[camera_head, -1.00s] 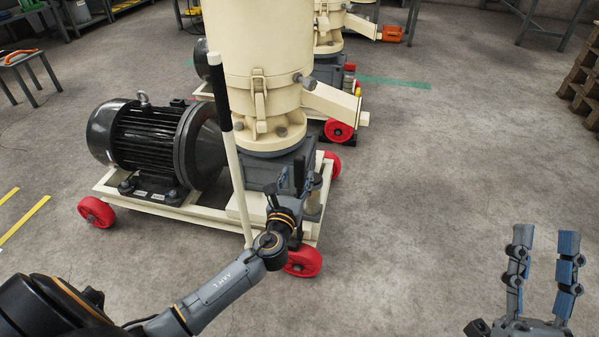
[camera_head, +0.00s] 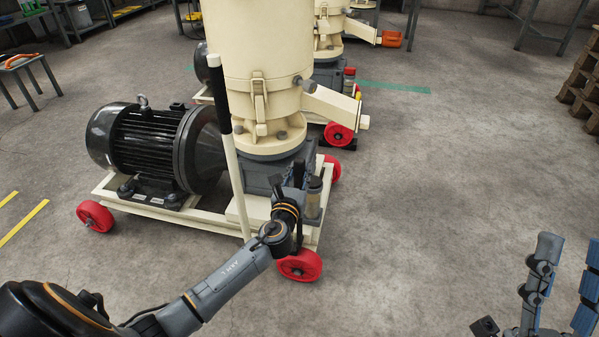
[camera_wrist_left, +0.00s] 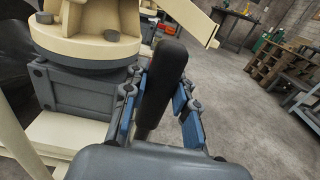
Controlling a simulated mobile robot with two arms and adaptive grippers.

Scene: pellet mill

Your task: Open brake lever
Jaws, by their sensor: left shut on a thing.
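A short lever with a black handle (camera_wrist_left: 170,72) stands upright at the mill's front corner, beside its grey base (camera_wrist_left: 80,95). My left gripper (camera_wrist_left: 156,95) is shut on this handle, with one blue-padded finger on each side of it. In the head view, my left gripper (camera_head: 292,187) is at the base's front right corner, and my wrist hides much of the lever. My right gripper (camera_head: 570,262) is open and empty over the floor at the lower right, away from the mill.
A long cream rod with a black grip (camera_head: 220,95) leans upright left of my left gripper. The cream pellet mill (camera_head: 265,60) stands on a frame with red wheels (camera_head: 299,265), beside a black motor (camera_head: 150,140). The floor to the right is clear.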

